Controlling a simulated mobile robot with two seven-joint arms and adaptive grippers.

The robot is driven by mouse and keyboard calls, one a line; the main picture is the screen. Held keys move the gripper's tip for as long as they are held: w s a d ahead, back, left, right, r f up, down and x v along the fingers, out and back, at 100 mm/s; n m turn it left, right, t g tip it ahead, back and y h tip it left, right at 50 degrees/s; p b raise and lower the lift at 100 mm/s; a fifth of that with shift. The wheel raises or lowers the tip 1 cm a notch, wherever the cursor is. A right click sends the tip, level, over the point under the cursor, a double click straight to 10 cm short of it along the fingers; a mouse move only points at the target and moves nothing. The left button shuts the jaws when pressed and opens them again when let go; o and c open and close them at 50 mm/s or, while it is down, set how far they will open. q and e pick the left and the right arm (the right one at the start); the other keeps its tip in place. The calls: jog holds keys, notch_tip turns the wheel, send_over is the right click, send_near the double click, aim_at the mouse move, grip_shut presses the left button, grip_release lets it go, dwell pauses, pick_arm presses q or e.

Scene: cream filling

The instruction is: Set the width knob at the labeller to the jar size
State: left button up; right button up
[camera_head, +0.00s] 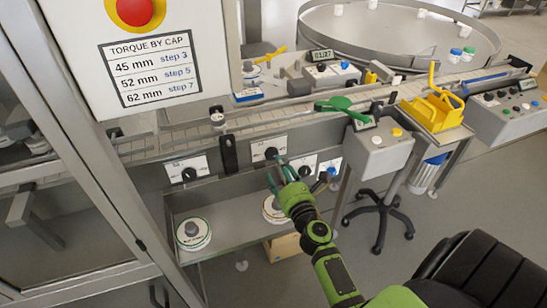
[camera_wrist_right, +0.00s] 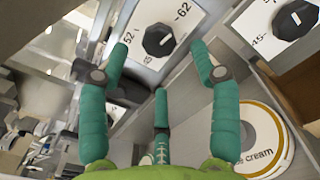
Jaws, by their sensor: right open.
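A black width knob (camera_head: 270,153) sits on a white dial plate on the front below the conveyor. In the right wrist view a black knob (camera_wrist_right: 159,40) with a white pointer mark shows beyond the fingertips, with 52 and 62 printed beside it. My right gripper (camera_head: 277,173) is just in front of the panel, near that knob. Its teal fingers (camera_wrist_right: 160,60) are spread, with nothing between them and a visible gap to the knob. A second dial knob (camera_wrist_right: 294,18) with a 45 mark shows at the upper right. My left gripper is out of view.
Other dials sit left (camera_head: 188,174) and right (camera_head: 304,170) of the knob. A shelf below holds round label reels (camera_head: 193,234); one reel (camera_wrist_right: 262,140) is close to my right finger. A sign (camera_head: 152,68) lists 45, 52 and 62 mm. A control box (camera_head: 378,150) stands at right.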

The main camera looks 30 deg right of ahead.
aim_at(273, 156)
jog(key=x, duration=0.6)
jog(key=shift+a, duration=0.1)
jog(key=c, duration=1.1)
